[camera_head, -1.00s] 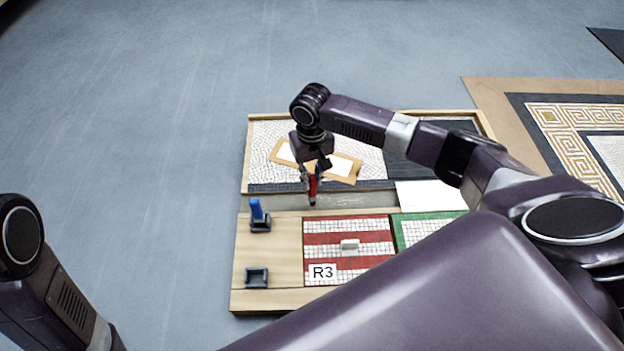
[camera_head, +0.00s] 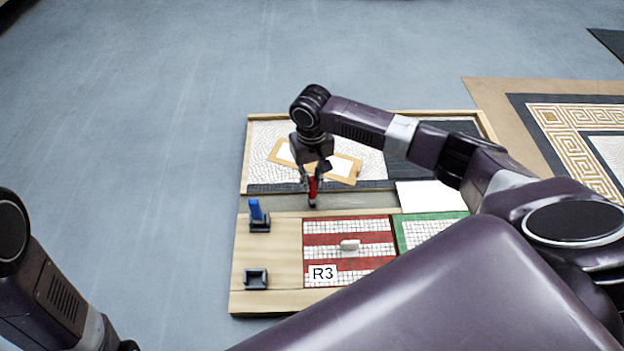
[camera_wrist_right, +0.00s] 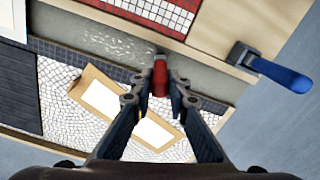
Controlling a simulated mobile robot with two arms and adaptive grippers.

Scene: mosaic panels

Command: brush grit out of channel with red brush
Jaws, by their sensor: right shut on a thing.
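My right gripper (camera_head: 313,183) is shut on the red brush (camera_head: 313,188) and holds it upright over the grey channel (camera_head: 350,201). In the right wrist view the red brush (camera_wrist_right: 160,76) sits between the fingertips, its dark lower end at the channel. Pale grit (camera_wrist_right: 115,42) lies scattered along the channel in that view, beside the brush. I cannot tell whether the bristles touch the channel floor. My left arm shows at the lower left of the head view; its fingers are out of view.
A blue-handled tool (camera_head: 256,210) stands in a dark holder left of the channel; an empty holder (camera_head: 257,278) is below it. A white sheet (camera_head: 430,196) covers the channel's right part. The red-and-white panel (camera_head: 330,238) bears a small white block.

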